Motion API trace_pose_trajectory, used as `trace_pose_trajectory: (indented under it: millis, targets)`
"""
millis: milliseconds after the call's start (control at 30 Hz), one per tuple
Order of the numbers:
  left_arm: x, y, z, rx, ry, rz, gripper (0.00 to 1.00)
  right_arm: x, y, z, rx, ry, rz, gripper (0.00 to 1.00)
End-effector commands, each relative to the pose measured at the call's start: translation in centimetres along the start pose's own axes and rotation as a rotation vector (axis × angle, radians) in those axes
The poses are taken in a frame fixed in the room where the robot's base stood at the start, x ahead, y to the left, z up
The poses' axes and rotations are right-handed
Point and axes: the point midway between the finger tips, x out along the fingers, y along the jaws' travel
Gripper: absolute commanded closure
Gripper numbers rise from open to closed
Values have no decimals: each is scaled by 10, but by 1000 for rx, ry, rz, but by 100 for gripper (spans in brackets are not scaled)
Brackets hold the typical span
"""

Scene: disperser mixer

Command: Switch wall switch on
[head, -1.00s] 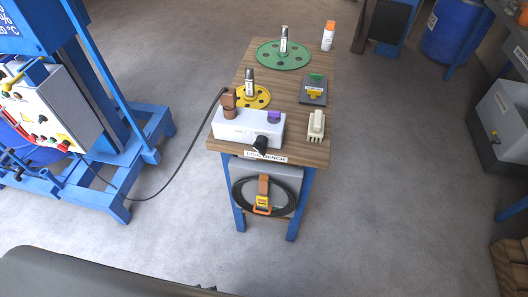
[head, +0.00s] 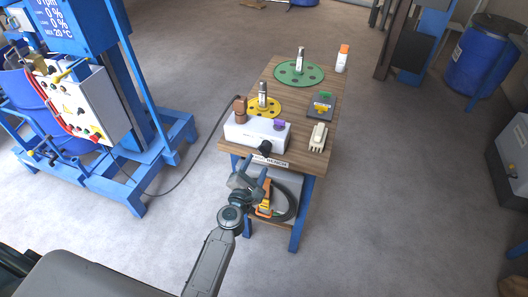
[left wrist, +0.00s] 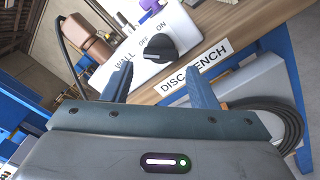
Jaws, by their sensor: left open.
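The wall switch is a white box (head: 257,133) on the near edge of the wooden bench, with a black rotary knob (head: 265,147) on its front. In the left wrist view the knob (left wrist: 158,42) sits below the OFF and ON marks; I cannot tell which mark it points to. My left gripper (head: 252,176) is below and in front of the box, apart from the knob. Its two fingers (left wrist: 160,84) are spread with nothing between them, one on each side below the knob. My right gripper is not in view.
A brown plug (head: 240,108) with a black cable and a purple part (head: 280,125) sit on the box. Yellow (head: 266,108) and green (head: 299,73) discs lie behind. A coiled black hose (head: 287,201) hangs under the bench top. A blue mixer frame (head: 140,150) stands left.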

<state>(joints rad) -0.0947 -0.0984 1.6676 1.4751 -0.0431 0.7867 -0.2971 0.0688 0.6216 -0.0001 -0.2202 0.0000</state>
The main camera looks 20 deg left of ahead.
Motion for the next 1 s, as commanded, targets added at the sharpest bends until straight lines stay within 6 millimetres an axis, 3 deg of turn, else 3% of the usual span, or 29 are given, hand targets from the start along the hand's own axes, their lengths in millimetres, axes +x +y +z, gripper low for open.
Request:
trace_pose_trajectory:
  millis: [200,400,800,1000]
  targets:
    - [43,0,0,2,-1,0,47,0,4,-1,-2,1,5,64]
    - [67,-1,-1,3,0,-1,47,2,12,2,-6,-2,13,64]
    - [74,-1,-1,3,1,-2,47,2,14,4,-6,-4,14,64]
    - [74,-1,-1,3,1,-2,79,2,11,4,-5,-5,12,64]
